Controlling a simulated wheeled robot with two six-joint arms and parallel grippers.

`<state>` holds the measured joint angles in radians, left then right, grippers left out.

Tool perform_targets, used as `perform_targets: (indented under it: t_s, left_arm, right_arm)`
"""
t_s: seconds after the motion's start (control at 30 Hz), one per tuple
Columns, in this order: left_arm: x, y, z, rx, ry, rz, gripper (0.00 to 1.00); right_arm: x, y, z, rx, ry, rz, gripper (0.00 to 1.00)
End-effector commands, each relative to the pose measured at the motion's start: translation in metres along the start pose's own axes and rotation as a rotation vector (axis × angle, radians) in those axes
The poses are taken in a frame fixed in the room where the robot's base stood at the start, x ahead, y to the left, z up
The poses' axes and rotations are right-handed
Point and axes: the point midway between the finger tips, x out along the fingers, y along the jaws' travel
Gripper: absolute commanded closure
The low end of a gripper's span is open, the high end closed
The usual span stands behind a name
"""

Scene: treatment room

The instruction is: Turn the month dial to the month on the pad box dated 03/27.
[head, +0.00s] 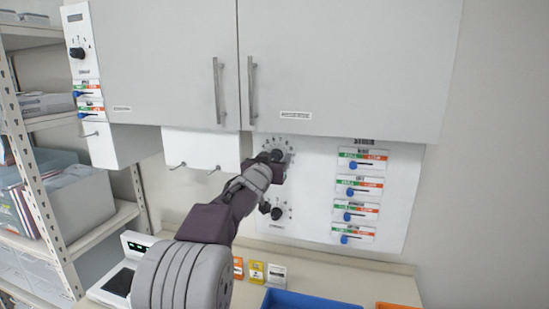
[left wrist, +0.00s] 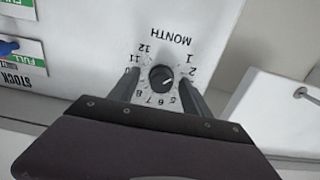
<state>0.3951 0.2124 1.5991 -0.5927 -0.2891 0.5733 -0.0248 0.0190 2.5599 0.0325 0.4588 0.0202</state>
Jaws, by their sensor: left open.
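The month dial is a round black knob on a white wall panel, seen in the head view (head: 278,155) and in the left wrist view (left wrist: 161,78). In the wrist view it shows upside down, with the word MONTH and a ring of numbers around it. A pale mark shows on the knob, but its exact number is hard to tell. My left gripper (left wrist: 163,88) is open, with one finger on each side of the knob; contact is not clear. Small orange (head: 238,268), yellow (head: 256,271) and white (head: 277,274) boxes stand on the counter; their dates are too small to read.
A second black dial (head: 277,212) sits below the month dial. Several slider labels (head: 360,187) are on the panel's right. Grey cupboards (head: 345,60) hang just above. A blue tray (head: 310,299) lies on the counter, and a shelf rack (head: 40,170) stands at left.

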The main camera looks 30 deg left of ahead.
Motion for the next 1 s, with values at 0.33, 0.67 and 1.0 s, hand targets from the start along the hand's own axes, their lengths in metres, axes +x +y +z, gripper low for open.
perform_targets:
  t_s: [0.33,0.67,1.0]
  left_arm:
    - [0.0001,-0.0003,0.0007,0.000,-0.001,-0.001,0.85]
    - [0.0000,-0.0002,0.0008,0.027,-0.001,-0.001,1.00]
    - [-0.0001,-0.0003,0.0013,0.240,0.000,-0.001,1.00]
  right_arm:
    - [0.0002,0.0000,0.0001,0.000,0.000,0.000,0.26]
    - [0.0012,0.0000,0.0002,0.000,0.000,0.000,0.26]
    - [0.0072,0.0001,0.0008,0.000,0.000,0.000,0.26]
